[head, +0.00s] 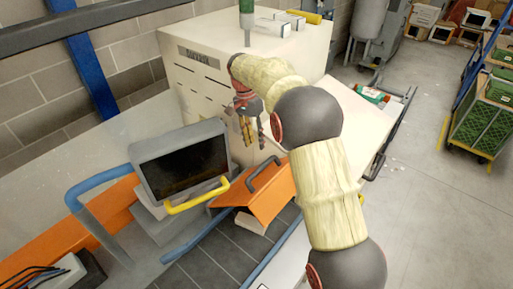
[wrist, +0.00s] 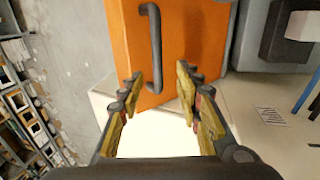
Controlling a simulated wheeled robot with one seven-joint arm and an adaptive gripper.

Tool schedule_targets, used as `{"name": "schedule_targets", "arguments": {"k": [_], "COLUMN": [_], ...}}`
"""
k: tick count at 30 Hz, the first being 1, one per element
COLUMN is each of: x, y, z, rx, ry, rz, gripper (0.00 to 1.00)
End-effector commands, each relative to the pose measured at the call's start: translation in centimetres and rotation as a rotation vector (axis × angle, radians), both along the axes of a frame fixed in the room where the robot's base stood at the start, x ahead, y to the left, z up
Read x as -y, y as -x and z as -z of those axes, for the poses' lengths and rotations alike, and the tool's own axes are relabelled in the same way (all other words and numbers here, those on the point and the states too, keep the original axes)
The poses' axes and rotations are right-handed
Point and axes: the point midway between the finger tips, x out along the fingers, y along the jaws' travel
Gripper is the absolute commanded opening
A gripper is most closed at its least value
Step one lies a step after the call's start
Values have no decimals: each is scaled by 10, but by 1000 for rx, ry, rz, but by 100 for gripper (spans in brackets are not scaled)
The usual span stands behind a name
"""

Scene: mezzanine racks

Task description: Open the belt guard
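The belt guard appears to be the orange cover (head: 262,205), with a dark bar handle (head: 264,174) on its sloping top. It sits over the dark belt at the front of the pale cabinet. My gripper (head: 250,133) is above and behind the handle, pointing down. In the wrist view the orange cover (wrist: 196,35) fills the upper middle, and its handle (wrist: 153,48) lies just beyond and between my fingertips. My gripper (wrist: 159,88) is open and empty, and I see no contact with the handle.
A grey boxy unit with a dark window (head: 185,165) and a yellow handle (head: 197,196) stands left of the guard. A blue rail (head: 98,183) curves at the left. The pale cabinet (head: 195,80) rises behind. Open floor (head: 435,215) lies right, with a green-crate cart (head: 483,125).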

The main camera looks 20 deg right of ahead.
Motion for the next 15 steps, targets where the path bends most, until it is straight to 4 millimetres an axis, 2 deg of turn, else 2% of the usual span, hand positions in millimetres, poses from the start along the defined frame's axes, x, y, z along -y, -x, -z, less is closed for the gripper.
{"name": "schedule_targets", "arguments": {"k": [9,15], "x": [0,4], "y": [0,0], "z": [-2,-1], "rx": [0,0], "ry": [0,0], "rz": [0,6], "gripper": [34,23]}}
